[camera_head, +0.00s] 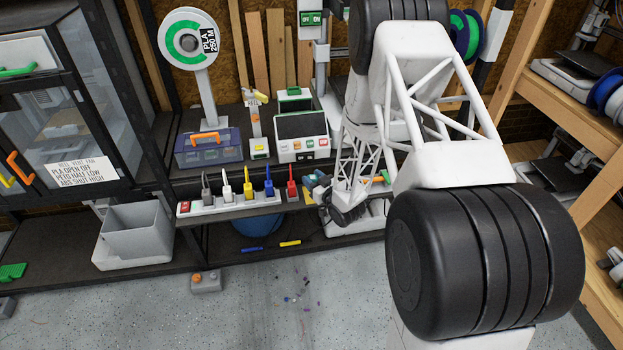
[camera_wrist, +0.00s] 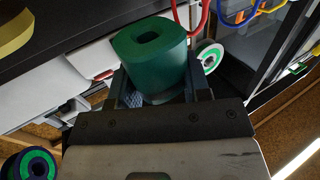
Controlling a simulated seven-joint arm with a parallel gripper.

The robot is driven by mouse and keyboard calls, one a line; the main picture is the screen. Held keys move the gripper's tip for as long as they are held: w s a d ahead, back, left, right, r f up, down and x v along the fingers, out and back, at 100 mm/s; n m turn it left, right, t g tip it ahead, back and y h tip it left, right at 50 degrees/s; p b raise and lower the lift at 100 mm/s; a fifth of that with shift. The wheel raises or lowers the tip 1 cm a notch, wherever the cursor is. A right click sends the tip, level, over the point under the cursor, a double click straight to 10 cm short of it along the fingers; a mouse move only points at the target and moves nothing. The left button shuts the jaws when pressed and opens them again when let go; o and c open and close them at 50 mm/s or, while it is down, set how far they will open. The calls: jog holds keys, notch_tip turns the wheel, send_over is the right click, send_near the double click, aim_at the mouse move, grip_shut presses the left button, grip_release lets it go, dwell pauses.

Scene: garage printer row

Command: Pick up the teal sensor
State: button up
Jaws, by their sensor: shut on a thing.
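A dark teal, rounded block with a slot in its end, the teal sensor (camera_wrist: 151,62), sits in the middle of the wrist view. My gripper (camera_wrist: 156,82) has a dark finger on either side of it and is shut on it. The sensor's lower part is hidden between the fingers and behind the gripper body. In the head view my arm reaches down to the right end of the bench shelf. The gripper is small and partly hidden there, and I cannot clearly make out the sensor.
A white rack (camera_head: 237,203) with several coloured plug-like tools stands left of my arm. Behind are a control box (camera_head: 302,153) and a blue clear box (camera_head: 207,155). A grey bin (camera_head: 136,240) stands lower left. A wooden shelf (camera_head: 523,103) bounds the right.

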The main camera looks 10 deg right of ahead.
jog(key=s, duration=1.6)
jog(key=shift+s, duration=0.35)
